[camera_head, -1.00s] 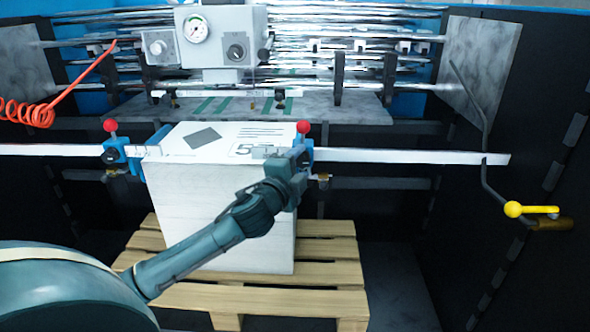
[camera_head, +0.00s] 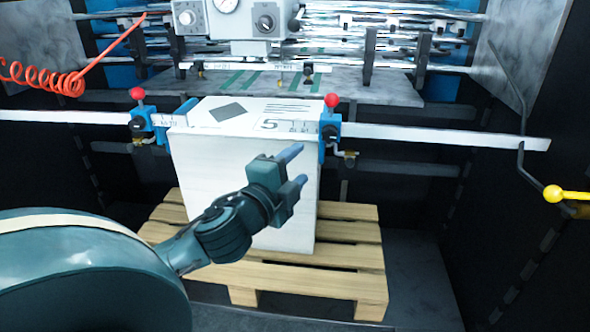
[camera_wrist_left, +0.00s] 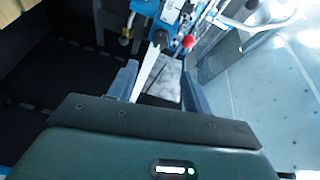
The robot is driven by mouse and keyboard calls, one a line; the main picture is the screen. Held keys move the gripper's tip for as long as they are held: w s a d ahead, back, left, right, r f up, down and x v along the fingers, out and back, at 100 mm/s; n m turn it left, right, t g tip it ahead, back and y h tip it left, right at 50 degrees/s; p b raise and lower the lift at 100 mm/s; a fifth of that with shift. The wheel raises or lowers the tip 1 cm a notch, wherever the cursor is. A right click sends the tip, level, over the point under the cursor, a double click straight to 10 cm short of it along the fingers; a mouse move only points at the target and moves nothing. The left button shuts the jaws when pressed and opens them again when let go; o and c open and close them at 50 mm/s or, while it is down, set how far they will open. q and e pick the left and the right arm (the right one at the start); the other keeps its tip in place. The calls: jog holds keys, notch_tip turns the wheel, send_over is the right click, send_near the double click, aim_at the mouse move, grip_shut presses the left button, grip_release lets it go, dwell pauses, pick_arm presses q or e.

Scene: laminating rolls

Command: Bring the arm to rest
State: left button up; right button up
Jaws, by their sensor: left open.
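My left gripper (camera_head: 297,168) is in the head view, in front of the right part of the white stack's front face. Its two fingers are apart with nothing between them. In the left wrist view its fingers (camera_wrist_left: 158,82) also stand apart. My left arm comes in from the lower left. My right gripper is in neither view.
The white stack (camera_head: 215,180) stands on a wooden pallet (camera_head: 270,276). A white rail (camera_head: 440,136) crosses behind, with blue red-knobbed clamps at left (camera_head: 139,122) and right (camera_head: 331,130). A yellow-handled crank (camera_head: 553,193) is at right, a coiled orange hose (camera_head: 45,80) at left.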

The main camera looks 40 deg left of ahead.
pick_arm(q)
jog(key=shift+f, duration=0.1)
dwell(0.4)
jog(key=s+d+f+n+g+h, duration=0.1)
jog(key=s+d+f+n+g, duration=0.15)
jog(key=f, duration=0.85)
jog(key=s+d+f+n+g+h, duration=0.2)
jog(key=d+f+n, duration=0.15)
jog(key=f, duration=0.65)
jog(key=s+d+f+n+g+h, duration=0.2)
jog(key=s+d+f+n, duration=0.3)
jog(key=s+d+f, duration=0.4)
jog(key=d+f+g, duration=0.1)
jog(key=d+f, duration=0.2)
jog(key=f, duration=0.1)
jog(key=shift+s+d+n+h, duration=0.2)
jog(key=shift+n+h, duration=0.1)
jog(key=shift+h, duration=0.1)
